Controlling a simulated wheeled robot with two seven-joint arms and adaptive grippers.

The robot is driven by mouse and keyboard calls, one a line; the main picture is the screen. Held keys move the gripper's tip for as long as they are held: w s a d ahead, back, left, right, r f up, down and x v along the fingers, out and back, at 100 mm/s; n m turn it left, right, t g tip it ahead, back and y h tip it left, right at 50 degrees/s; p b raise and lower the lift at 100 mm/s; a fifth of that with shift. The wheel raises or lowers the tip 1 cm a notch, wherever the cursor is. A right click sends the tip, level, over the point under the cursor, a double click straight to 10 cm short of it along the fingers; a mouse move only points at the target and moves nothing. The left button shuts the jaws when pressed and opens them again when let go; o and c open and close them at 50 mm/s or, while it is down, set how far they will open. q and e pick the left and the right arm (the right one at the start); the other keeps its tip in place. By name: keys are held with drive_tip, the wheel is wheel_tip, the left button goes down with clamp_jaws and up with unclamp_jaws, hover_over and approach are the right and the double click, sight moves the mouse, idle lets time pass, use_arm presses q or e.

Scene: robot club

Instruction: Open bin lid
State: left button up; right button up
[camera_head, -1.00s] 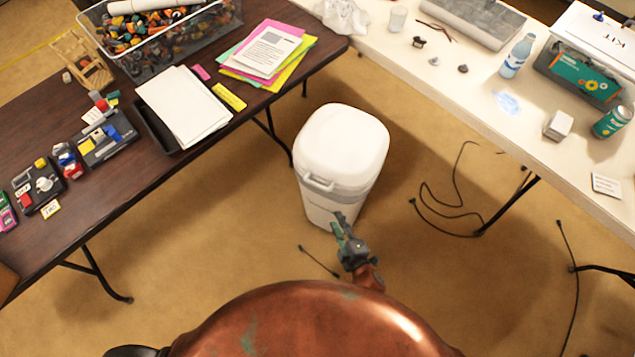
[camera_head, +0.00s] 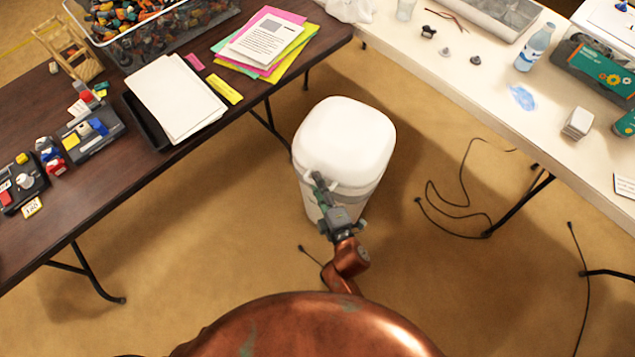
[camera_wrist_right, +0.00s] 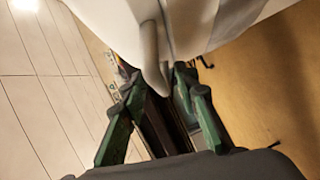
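The white bin (camera_head: 345,190) stands on the carpet between the two tables, with its rounded lid (camera_head: 347,133) closed. A pale handle (camera_wrist_right: 151,58) sticks out from the bin's near side, at the top of the right wrist view. My right gripper (camera_head: 318,179) is at the bin's near left side, by the lid's lower edge, and covers most of the handle in the head view. In the right wrist view its green fingers (camera_wrist_right: 160,78) are apart, with the handle's end between them. I cannot tell whether they touch it. My left gripper is not in view.
A dark table (camera_head: 110,185) at left holds papers, a tray and small gadgets. A white table (camera_head: 470,75) at right holds a bottle (camera_head: 535,47) and boxes. Black cables (camera_head: 450,205) lie on the floor right of the bin. Carpet around the bin's front is mostly clear.

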drive_tip(key=shift+c, duration=0.6)
clamp_jaws()
